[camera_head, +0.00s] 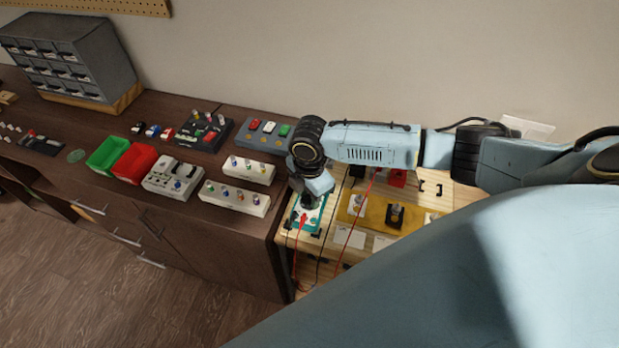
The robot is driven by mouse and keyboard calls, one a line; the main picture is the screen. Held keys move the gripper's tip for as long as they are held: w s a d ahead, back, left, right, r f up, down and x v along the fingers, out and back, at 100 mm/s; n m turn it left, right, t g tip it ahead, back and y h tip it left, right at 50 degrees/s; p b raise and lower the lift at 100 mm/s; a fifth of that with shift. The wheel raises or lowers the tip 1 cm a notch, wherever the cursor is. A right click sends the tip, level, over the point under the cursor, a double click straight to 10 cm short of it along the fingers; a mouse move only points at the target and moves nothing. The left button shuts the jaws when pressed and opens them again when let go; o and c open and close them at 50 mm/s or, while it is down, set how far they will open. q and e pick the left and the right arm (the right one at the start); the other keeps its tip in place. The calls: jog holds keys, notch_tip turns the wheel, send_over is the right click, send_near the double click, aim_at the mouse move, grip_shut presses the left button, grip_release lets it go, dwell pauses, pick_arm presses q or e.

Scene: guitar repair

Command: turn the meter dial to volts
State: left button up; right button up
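The meter (306,217) is a small teal and white box at the left end of the light wooden bench. Red and black leads run from it. My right gripper (308,203) points down over the meter's upper part, at the end of my pale blue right arm. The wrist and gripper hide much of the meter, and I cannot make out the dial or its setting. The fingertips are too small and dark to tell whether they are open or shut, or whether they touch the dial. My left gripper is not in view.
A yellow-brown panel with knobs (376,214) lies right of the meter on the wooden bench (279,240). Left, a dark cabinet holds a green bin (107,155), a red bin (134,162), white switch boxes (234,197) and a grey drawer unit (69,58). Loose leads cross the bench front.

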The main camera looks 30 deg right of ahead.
notch_tip(320, 180, up, 13)
jog(key=shift+r, duration=0.2)
dwell(0.6)
